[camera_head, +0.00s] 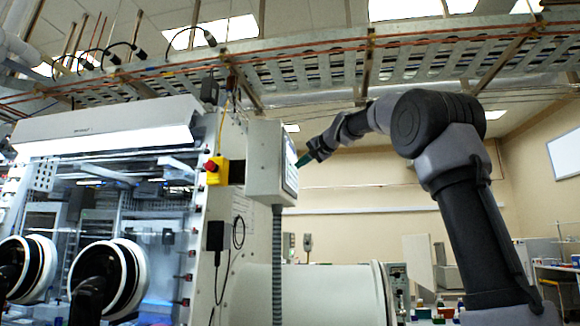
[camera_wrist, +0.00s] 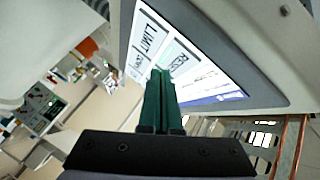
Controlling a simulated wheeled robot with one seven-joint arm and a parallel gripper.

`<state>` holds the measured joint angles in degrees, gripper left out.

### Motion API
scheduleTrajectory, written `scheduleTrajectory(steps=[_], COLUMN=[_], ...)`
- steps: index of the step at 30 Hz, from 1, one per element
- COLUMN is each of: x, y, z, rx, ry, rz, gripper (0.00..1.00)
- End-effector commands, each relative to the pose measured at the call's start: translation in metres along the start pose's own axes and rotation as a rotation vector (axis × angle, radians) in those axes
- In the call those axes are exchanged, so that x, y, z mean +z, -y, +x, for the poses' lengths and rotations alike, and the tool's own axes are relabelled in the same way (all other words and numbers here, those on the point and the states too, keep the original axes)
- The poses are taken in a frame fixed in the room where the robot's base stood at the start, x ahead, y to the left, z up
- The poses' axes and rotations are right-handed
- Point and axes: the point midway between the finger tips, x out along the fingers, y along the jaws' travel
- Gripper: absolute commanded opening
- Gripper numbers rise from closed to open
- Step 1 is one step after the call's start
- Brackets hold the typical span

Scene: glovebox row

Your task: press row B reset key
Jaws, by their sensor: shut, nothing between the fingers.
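A grey control box (camera_head: 268,162) is mounted at the right end of the glovebox, with its panel face turned right toward my arm. In the wrist view the panel (camera_wrist: 205,75) shows tilted, with a key lettered LIMIT (camera_wrist: 150,36) and a pale green key (camera_wrist: 178,58) whose lettering looks like RESET. My gripper (camera_head: 303,161) is beside the panel face. Its green fingers (camera_wrist: 160,74) are shut and empty, with the tips over the lower edge of the pale green key. I cannot tell whether they touch it. No row letter is legible, and the fingers hide part of the panel.
A red emergency button on a yellow housing (camera_head: 214,170) is on the glovebox (camera_head: 100,200) left of the box. A grey conduit (camera_head: 278,265) runs down below the box. Cable trays (camera_head: 300,72) pass overhead. Open room lies behind my arm.

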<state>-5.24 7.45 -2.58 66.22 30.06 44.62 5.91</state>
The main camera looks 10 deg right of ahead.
Motion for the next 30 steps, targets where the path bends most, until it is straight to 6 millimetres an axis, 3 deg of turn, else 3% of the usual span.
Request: scheduleTrajectory(steps=[18, 30], x=[-0.024, -0.025], y=[-0.024, -0.025], z=[-0.033, -0.035], rx=[0.000, 0.000], ry=[-0.001, 0.000], rz=[0.001, -0.001], gripper=[0.00, 0.00])
